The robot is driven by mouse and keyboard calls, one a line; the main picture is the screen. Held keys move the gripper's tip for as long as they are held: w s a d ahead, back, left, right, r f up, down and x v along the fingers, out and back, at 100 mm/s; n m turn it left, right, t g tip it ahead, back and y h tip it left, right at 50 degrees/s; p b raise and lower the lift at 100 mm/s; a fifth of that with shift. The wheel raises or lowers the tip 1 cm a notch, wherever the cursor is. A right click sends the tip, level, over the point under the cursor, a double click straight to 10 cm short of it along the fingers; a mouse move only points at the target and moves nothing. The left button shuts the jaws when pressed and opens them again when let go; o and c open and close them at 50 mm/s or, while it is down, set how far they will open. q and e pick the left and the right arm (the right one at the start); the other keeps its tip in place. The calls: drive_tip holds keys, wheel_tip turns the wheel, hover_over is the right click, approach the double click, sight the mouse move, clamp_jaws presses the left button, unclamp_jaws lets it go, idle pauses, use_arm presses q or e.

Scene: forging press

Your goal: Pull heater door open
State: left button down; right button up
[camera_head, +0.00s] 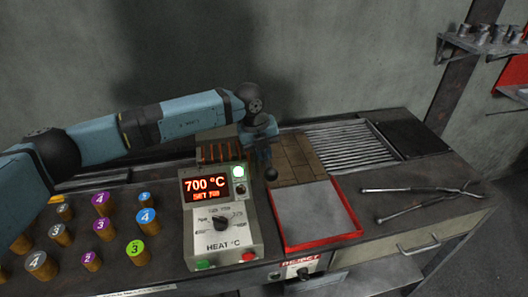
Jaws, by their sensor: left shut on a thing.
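The heater (217,148) is a dark box with faint orange-lit slots, behind a grey control panel (222,236) that reads 700 °C. My left arm comes in from the left and passes above and behind the heater. My left gripper (268,165) points down at the heater's right side, shut on what looks like the door handle (271,174), a dark knob. The fingertips and the door itself are small and dark, so how far the door stands open cannot be told. My right gripper is out of view.
Several numbered cylinders (103,229) stand on the bench at left. A red-rimmed tray (318,213) lies right of the panel, with brick tiles (292,158) and a slatted rack (350,146) behind. Tongs (425,195) lie at right. A green light (238,171) is lit.

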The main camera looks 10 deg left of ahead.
use_arm(q)
drive_tip(key=r, duration=0.2)
drive_tip(key=w+r+g+p, duration=0.1)
drive_tip(key=r, duration=0.1)
drive_tip(key=w+r+g+p, duration=0.1)
drive_tip(key=shift+w+a+r+h, duration=0.25)
drive_tip(key=shift+a+r+h, duration=0.1)
drive_tip(key=shift+r+h, duration=0.05)
drive_tip(key=w+a+r+g+h, duration=0.1)
drive_tip(key=w+a+r+g, duration=0.1)
drive_tip(key=w+r+g, duration=0.2)
drive_tip(key=shift+w+r+n, duration=0.4)
drive_tip(key=shift+w+r, duration=0.5)
drive_tip(key=shift+r, duration=0.55)
